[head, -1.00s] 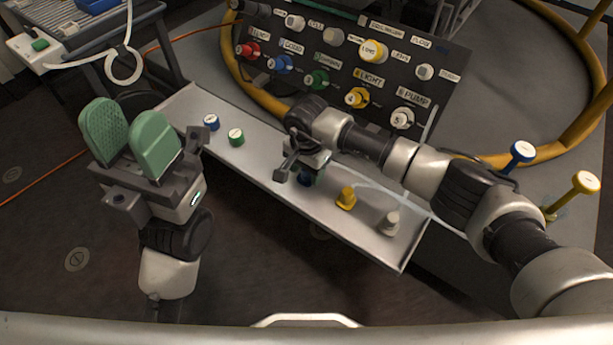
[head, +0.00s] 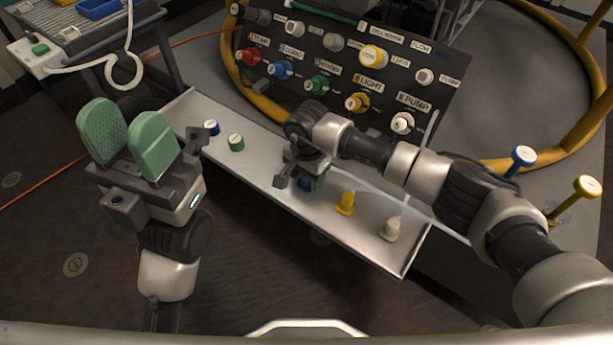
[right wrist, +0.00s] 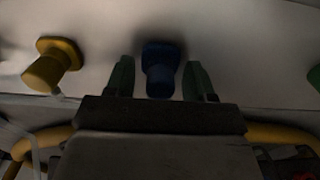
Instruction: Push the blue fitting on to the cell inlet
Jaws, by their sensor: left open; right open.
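The blue fitting (right wrist: 161,66) stands on the grey bench (head: 262,168) between the green fingers of my right gripper (right wrist: 160,78), with a small gap on each side. In the head view the blue fitting (head: 305,184) is mostly hidden by that gripper (head: 303,182), which points down at the bench. My left gripper (head: 126,132) is open and empty, its green pads up, left of the bench. The dark panel (head: 440,97) behind the bench carries coloured ports, one of them blue (head: 281,70). I cannot read for sure which one is the cell inlet.
A yellow fitting (head: 345,204) and a pale fitting (head: 391,230) stand right of my right gripper. A blue-and-white cap (head: 211,127) and a green cap (head: 236,142) stand at left. Blue (head: 523,155) and yellow (head: 586,186) handles rise at right.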

